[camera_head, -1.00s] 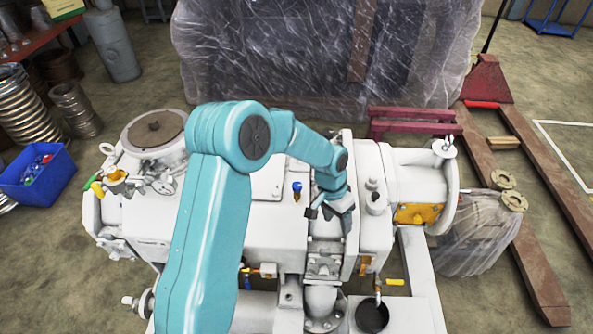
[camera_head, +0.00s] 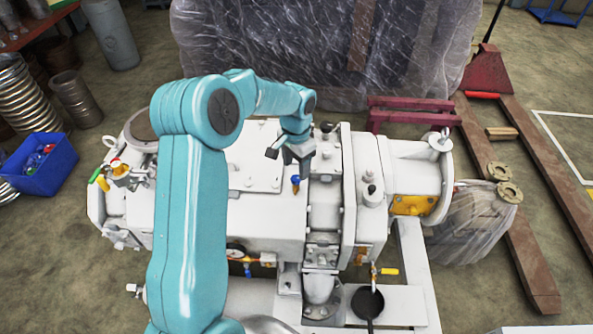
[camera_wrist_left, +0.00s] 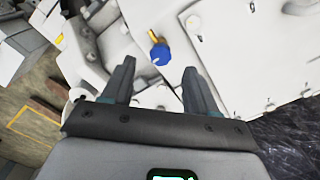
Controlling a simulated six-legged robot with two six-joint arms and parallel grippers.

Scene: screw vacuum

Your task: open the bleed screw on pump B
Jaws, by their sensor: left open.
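The white pump (camera_head: 335,190) fills the middle of the head view. A small blue knob (camera_head: 296,180) stands on its top; I cannot tell for sure that it is the bleed screw. In the left wrist view the knob (camera_wrist_left: 160,55) has a brass-coloured part beside it. My left gripper (camera_head: 287,159) is open and empty, just beyond the knob in the head view. In the left wrist view the knob shows between and slightly beyond the fingertips (camera_wrist_left: 160,67), apart from both. No pump label is readable. My right gripper is not in view.
Valves with yellow handles (camera_head: 388,271) and a dark round cup (camera_head: 367,301) are at the pump's near right. A blue bin (camera_head: 40,165) stands on the floor at left. A plastic-wrapped load (camera_head: 320,50) stands behind, and a pallet truck (camera_head: 520,200) at right.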

